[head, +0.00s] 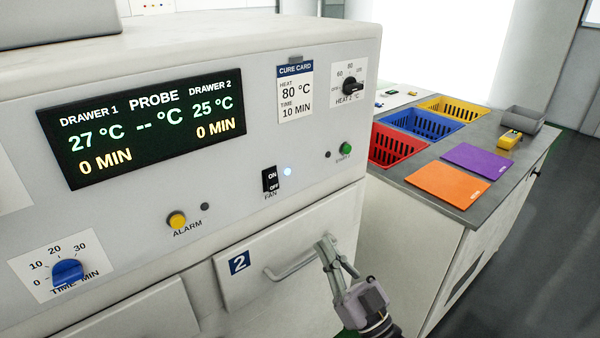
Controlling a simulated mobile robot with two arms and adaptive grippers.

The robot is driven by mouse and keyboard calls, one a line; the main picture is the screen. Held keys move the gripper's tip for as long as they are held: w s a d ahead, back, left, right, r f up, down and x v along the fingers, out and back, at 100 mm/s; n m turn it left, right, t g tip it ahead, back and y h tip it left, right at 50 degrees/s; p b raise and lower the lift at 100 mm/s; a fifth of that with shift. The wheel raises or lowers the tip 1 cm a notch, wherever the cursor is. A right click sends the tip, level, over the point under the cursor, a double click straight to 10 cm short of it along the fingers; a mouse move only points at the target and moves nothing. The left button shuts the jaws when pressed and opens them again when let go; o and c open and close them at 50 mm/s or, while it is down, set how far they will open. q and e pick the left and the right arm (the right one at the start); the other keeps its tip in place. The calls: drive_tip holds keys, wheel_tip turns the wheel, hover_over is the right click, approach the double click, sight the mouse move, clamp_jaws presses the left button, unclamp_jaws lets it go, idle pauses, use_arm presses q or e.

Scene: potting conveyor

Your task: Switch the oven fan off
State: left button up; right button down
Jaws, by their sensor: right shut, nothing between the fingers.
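The fan switch (270,180) is a black rocker on the oven's (225,215) white front panel. It is marked ON at the top and OFF at the bottom, with FAN printed below. A small bluish-white lamp (287,172) beside it is lit. I cannot tell clearly which half of the rocker is pressed in. My right gripper (327,246) is shut and empty. It is below and to the right of the switch, in front of the drawer 2 front near its handle, and apart from the switch. My left gripper is not in view.
The drawer 2 handle (290,267) sticks out near the gripper. A yellow alarm button (177,220), green button (346,149), heat knob (352,87) and blue time knob (68,271) are on the panel. A counter (470,215) with coloured baskets stands at right.

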drive_tip(key=r, duration=0.1)
drive_tip(key=p, duration=0.2)
approach(274, 172)
drive_tip(key=s+d+r, duration=0.2)
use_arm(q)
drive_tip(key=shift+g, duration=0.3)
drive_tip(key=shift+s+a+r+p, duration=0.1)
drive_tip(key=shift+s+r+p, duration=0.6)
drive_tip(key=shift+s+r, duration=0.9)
use_arm(e)
drive_tip(key=shift+w+a+r, duration=0.1)
drive_tip(key=shift+w+a, duration=0.95)
drive_tip(key=shift+w, duration=0.3)
drive_tip(key=shift+w+a+r, duration=0.1)
drive_tip(key=shift+w+a, duration=0.95)
drive_tip(key=shift+w, duration=0.25)
